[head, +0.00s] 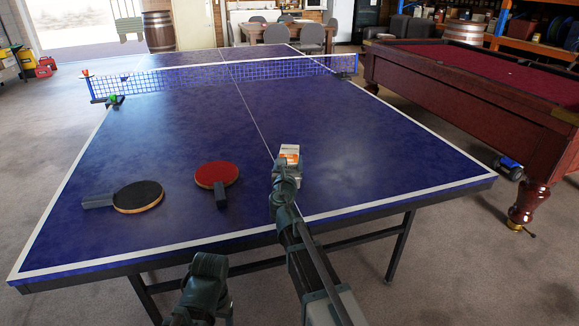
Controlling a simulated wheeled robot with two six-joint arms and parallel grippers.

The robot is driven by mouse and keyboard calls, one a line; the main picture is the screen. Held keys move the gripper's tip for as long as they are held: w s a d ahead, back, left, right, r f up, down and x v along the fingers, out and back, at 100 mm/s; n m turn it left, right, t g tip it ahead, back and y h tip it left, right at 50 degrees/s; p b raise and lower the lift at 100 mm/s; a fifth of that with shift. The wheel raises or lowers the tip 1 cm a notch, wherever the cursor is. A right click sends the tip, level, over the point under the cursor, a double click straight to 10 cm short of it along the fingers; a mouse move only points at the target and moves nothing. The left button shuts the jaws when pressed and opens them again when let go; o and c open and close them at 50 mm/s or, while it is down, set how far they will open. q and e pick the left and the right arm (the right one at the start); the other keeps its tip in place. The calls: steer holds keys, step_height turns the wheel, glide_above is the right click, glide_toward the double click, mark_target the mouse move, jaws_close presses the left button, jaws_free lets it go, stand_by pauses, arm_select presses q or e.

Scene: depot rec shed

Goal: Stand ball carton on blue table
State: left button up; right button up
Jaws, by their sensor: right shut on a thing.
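The ball carton (290,152), small and white with orange print, is at the near part of the blue table (330,150), right of the red paddle. It looks roughly upright. My right gripper (286,168) is shut on it from the near side, and the gripper and wrist hide its lower part. I cannot tell whether the carton's base touches the tabletop. Part of my left arm shows at the bottom, short of the table's near edge; its gripper does not show.
A red paddle (216,174) and a black paddle (138,197) lie on the table to the left. A net (230,73) crosses the table farther back. A red-topped pool table (480,65) stands at right. The tabletop around the carton is clear.

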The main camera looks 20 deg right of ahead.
steer(key=shift+r, duration=0.1)
steer(key=o, duration=1.4)
steer(key=v, duration=1.2)
